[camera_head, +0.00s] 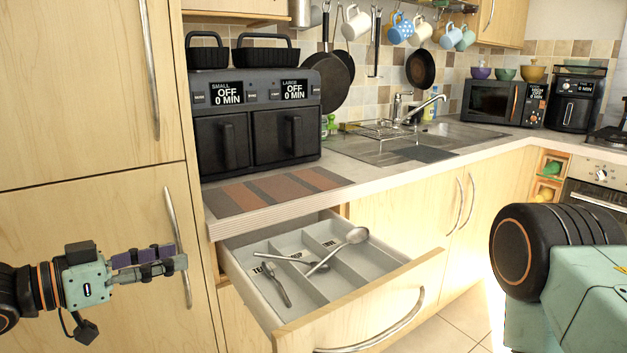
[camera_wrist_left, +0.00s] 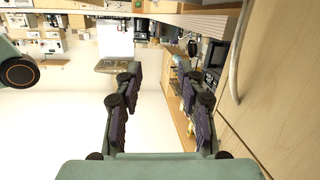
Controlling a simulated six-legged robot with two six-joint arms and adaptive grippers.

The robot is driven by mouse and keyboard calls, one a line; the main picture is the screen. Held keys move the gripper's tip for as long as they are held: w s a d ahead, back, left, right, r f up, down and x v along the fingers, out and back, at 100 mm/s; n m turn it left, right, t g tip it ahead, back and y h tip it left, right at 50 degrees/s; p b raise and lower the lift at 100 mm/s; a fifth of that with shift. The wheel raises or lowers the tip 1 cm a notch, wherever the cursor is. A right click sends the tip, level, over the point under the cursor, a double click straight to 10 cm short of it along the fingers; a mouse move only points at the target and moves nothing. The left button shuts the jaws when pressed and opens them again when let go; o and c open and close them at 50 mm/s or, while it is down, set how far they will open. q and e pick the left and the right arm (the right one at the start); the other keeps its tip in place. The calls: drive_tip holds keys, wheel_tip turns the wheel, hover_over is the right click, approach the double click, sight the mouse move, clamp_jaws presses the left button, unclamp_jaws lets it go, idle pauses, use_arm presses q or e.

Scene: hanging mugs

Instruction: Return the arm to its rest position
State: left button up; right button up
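My left gripper (camera_head: 168,257) is at the lower left of the head view, in front of the tall wooden cupboard and left of the open drawer. In the left wrist view my left gripper (camera_wrist_left: 158,85) has its two fingers wide apart, with nothing between them. A large link of my right arm (camera_head: 560,265) fills the lower right of the head view; its gripper is out of frame. A white mug (camera_head: 355,23), a blue dotted mug (camera_head: 401,28) and several other mugs hang at the back wall.
The open drawer (camera_head: 400,291) juts out from the counter and holds several utensils. The tall cupboard (camera_head: 90,215) stands close behind my left gripper. An air fryer (camera_head: 255,124) and a striped mat (camera_head: 279,189) are on the counter. Floor shows right of the drawer.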

use_arm(q)
drive_tip(key=s+d+f+n+g+y, duration=0.15)
drive_tip(key=s+f+n+y, duration=0.3)
drive_tip(key=f, duration=0.65)
drive_tip(key=s+d+f+n+g+y, duration=0.1)
drive_tip(key=s+f+n+g+y, duration=0.3)
drive_tip(key=f, duration=0.7)
drive_tip(key=s+f+g+y, duration=0.1)
drive_tip(key=s+f, duration=0.4)
drive_tip(key=s, duration=0.3)
drive_tip(key=s+a+f+g+y, duration=0.1)
drive_tip(key=s+f, duration=0.3)
drive_tip(key=s, duration=0.4)
drive_tip(key=s+f+g+y, duration=0.1)
drive_tip(key=s+f+g, duration=0.2)
drive_tip(key=s+f, duration=0.2)
drive_tip(key=s, duration=0.3)
drive_tip(key=shift+s+a+f, duration=0.15)
drive_tip(key=shift+a+f, duration=0.15)
drive_tip(key=shift+a, duration=0.05)
drive_tip(key=shift+g, duration=0.25)
use_arm(e)
drive_tip(key=shift+w+d, duration=0.1)
drive_tip(key=shift+c, duration=0.2)
